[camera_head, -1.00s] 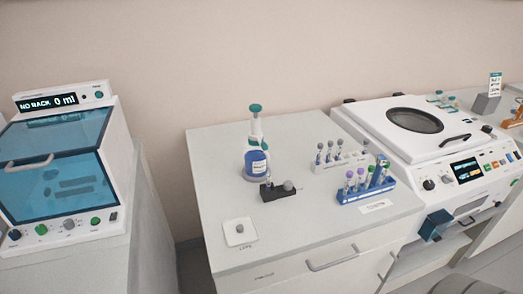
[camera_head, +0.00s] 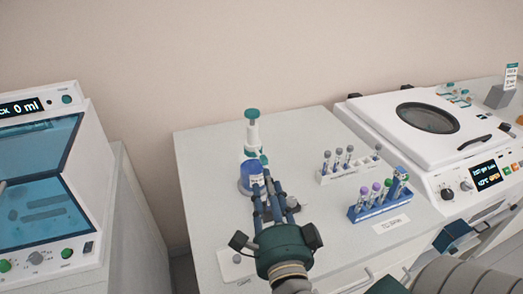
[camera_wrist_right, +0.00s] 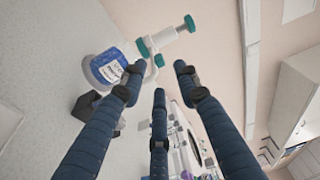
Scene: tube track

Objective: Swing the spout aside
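The dispenser bottle (camera_head: 246,178) has a blue label, a white pump neck (camera_head: 252,133) and a green top knob. It stands upright on the white counter (camera_head: 205,170). In the right wrist view the bottle (camera_wrist_right: 107,68) and pump neck (camera_wrist_right: 163,38) show at upper left, with green parts beside the neck; I cannot tell clearly which is the spout. My right gripper (camera_head: 265,183) is in front of the bottle and hides part of it. In the wrist view its three dark fingers (camera_wrist_right: 160,90) are spread and empty, one tip close to the bottle. My left gripper is not in view.
A dark block (camera_wrist_right: 84,106) sits by the bottle, mostly hidden by my gripper in the head view. Right of it stand a white tube rack (camera_head: 345,172), a blue tube rack (camera_head: 372,209) and a centrifuge (camera_head: 395,142). A blue-windowed machine (camera_head: 78,170) stands at left.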

